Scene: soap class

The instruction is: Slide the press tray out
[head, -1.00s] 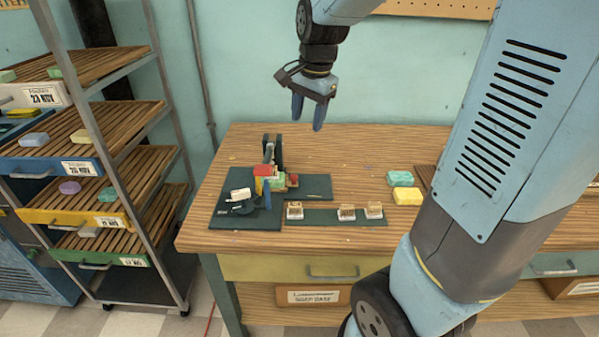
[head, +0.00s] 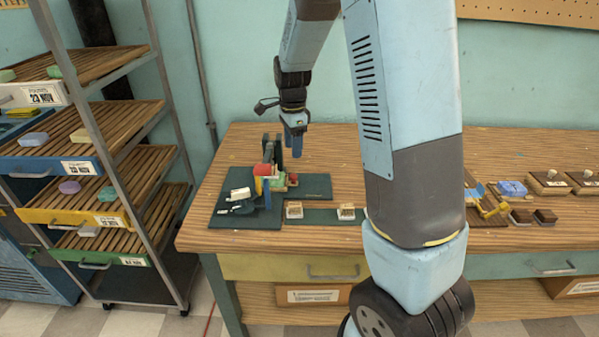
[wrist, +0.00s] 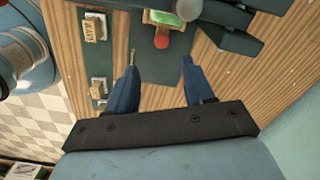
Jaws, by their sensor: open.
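The soap press (head: 263,172), with a red top and blue and yellow parts, stands on a dark green board at the left of the bench. Its tray (wrist: 160,18) shows in the wrist view as a green piece at the top, partly cut off, with a red knob (wrist: 162,41) on its near end. The knob also shows on the press's right side in the head view (head: 292,178). My gripper (wrist: 158,64) is open and empty, pointing down. The knob appears just beyond and between its fingertips. In the head view my gripper (head: 296,155) hangs above and behind the knob.
Wooden stamps (head: 346,212) stand on a dark strip in front of the press. A white soap block (head: 240,194) is left of it. My arm hides the middle of the bench. A blue soap (head: 512,188) and dark blocks lie to the right. A drying rack (head: 130,120) stands left.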

